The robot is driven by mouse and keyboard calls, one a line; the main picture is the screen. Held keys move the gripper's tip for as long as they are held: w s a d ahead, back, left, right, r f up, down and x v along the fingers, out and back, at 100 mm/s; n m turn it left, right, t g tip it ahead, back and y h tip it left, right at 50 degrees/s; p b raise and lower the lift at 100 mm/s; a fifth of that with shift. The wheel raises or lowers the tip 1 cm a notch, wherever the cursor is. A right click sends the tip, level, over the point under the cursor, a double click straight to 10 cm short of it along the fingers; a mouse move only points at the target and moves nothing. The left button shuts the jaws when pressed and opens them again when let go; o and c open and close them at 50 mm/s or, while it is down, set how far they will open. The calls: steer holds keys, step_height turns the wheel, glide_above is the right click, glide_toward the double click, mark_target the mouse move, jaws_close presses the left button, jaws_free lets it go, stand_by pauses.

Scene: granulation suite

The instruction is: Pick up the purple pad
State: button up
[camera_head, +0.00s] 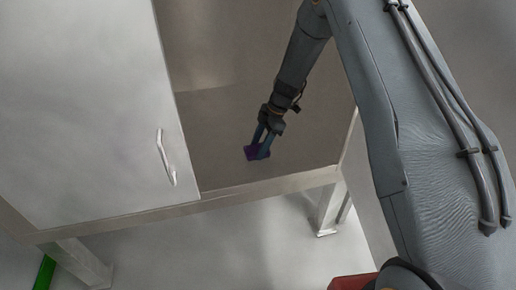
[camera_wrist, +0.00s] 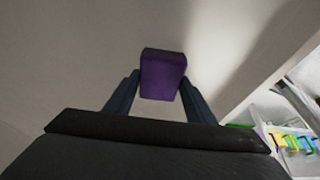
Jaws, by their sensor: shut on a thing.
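The purple pad (camera_head: 251,153) is a small block between the fingers of my gripper (camera_head: 260,150), low inside an open cabinet. In the wrist view the pad (camera_wrist: 162,75) sits between the two blue fingers of my gripper (camera_wrist: 160,92), which are shut on it. Part of the pad is hidden by the fingers in the head view. I cannot tell whether the pad touches the surface below it.
A pale cabinet door (camera_head: 85,100) with a handle (camera_head: 165,157) stands to the left of my gripper. The cabinet's front edge (camera_head: 250,188) runs below it. Coloured items (camera_wrist: 292,140) show at the lower right of the wrist view.

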steer(key=r, duration=0.5)
steer(key=r+p, duration=0.1)
steer(key=r, duration=0.1)
steer(key=shift+s+d+r, duration=0.1)
steer(key=shift+s+r, duration=0.2)
steer(key=shift+s, duration=0.05)
steer(key=s+d+p, duration=0.1)
steer(key=s+d, duration=0.2)
steer(key=s, duration=1.4)
steer(key=shift+d+f, duration=0.15)
steer(key=shift+d, duration=0.05)
